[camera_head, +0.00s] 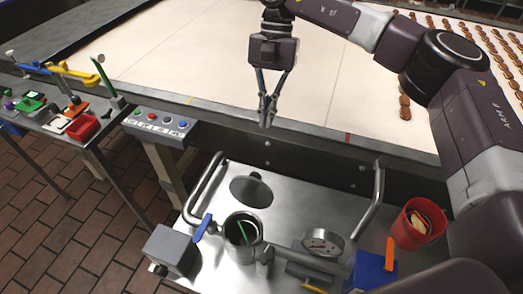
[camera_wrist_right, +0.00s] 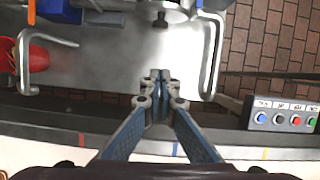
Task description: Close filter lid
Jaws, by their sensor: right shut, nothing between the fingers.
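The filter housing (camera_head: 257,246) is an upright metal cylinder on the steel cart, with its top open. A green strip shows inside it. A round grey lid (camera_head: 251,190) with a small dark knob lies just behind the housing, off its opening; I cannot tell whether it is hinged. In the right wrist view the dark knob (camera_wrist_right: 160,19) shows near the top edge. My right gripper (camera_head: 267,112) points down, shut and empty, above the conveyor's near edge, behind and apart from the lid. Its fingertips (camera_wrist_right: 160,76) meet in the wrist view. My left gripper is out of view.
The steel cart (camera_head: 310,205) has raised handles (camera_head: 376,200) on both sides. A pressure gauge (camera_head: 323,242), a blue valve handle (camera_head: 203,228) and a red bucket (camera_head: 418,224) stand around the housing. A button panel (camera_head: 160,122) and a tool table (camera_head: 75,130) are at left.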

